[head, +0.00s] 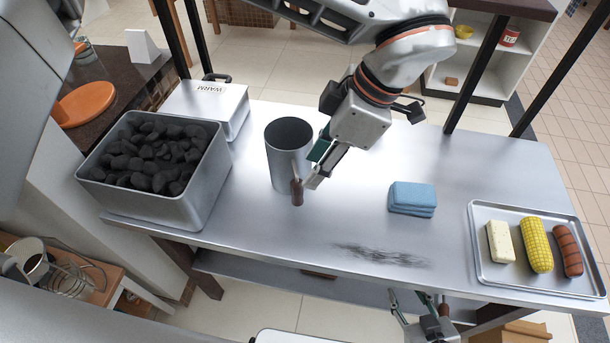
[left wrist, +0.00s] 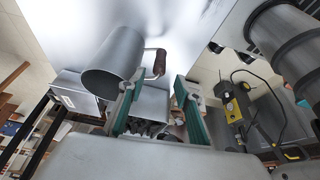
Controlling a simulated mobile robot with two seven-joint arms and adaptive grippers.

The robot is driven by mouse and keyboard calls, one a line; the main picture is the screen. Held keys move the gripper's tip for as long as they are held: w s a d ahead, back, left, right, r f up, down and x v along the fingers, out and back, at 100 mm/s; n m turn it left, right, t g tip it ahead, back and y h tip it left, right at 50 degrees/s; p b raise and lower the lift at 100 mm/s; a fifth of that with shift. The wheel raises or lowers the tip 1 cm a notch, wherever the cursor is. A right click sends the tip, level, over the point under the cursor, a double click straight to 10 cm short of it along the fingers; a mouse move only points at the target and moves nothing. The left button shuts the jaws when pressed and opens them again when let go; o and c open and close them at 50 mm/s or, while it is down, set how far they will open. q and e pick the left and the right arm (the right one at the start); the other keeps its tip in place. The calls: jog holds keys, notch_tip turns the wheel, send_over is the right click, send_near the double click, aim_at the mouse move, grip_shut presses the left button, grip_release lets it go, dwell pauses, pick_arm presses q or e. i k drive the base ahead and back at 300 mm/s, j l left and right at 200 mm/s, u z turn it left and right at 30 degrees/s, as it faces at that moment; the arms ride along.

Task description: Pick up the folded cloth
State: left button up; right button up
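The folded cloth (head: 412,198) is a light blue, layered pad lying flat on the steel table, right of centre in the head view. My left gripper (head: 314,168) is above the table, left of the cloth and well apart from it, close to the handle of a grey metal pitcher (head: 287,160). In the left wrist view its green-padded fingers (left wrist: 160,79) are spread, with nothing held between them. My right gripper (head: 420,308) is at the bottom of the head view, in front of the table's near edge and below the cloth. Its fingers are apart and empty.
The pitcher's brown grip also shows in the left wrist view (left wrist: 160,62). A bin of charcoal (head: 205,190) and a WARM box (head: 233,112) stand left. A tray (head: 482,262) with food is at right. Dark smudges (head: 380,256) mark the table before the cloth. Table around the cloth is clear.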

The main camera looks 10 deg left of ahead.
aim_at(416, 200)
jog(key=k, duration=1)
